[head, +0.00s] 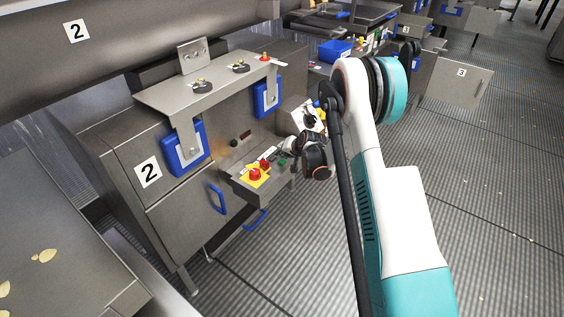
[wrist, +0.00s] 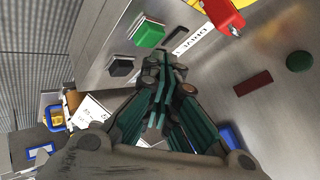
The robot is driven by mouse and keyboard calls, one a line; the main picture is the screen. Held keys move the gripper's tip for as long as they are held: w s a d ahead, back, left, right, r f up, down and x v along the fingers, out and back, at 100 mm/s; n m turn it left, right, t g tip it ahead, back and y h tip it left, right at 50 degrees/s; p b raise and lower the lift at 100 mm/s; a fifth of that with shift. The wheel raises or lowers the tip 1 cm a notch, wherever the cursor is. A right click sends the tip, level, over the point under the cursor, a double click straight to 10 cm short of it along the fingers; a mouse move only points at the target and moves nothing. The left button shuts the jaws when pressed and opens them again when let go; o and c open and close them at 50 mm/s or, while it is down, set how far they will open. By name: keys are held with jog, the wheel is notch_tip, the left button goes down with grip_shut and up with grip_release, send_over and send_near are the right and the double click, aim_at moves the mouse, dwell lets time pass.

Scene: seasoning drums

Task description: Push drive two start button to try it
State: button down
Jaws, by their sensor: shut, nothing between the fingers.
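The control box (head: 242,183) juts from the front of the cabinet marked 2. A green square button (wrist: 150,32) sits on it beside a white label (wrist: 189,41) that seems to read DRIVE; the rest is unclear. The green button also shows in the head view (head: 282,162). A black square button (wrist: 121,66) is next to it. My gripper (wrist: 164,62) is shut and empty, its tips close to the green and black buttons; I cannot tell whether they touch anything. In the head view my gripper (head: 290,146) is small and partly hidden by its wrist.
A red emergency stop (head: 255,174) on a yellow plate and another red knob (head: 265,164) share the box. A dark red rectangle (wrist: 253,83) and green round piece (wrist: 300,62) are on the cabinet face. A blue handle (head: 216,199) sticks out below.

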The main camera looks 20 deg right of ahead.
aim_at(284, 161)
jog(key=shift+f, duration=0.2)
jog(key=shift+f, duration=0.2)
jog(key=shift+f, duration=0.45)
dwell(0.8)
jog(key=shift+r+p, duration=0.3)
jog(key=shift+r, duration=0.55)
jog(key=shift+r, duration=0.1)
jog(key=shift+r+p, duration=1.1)
jog(key=shift+r, duration=1.35)
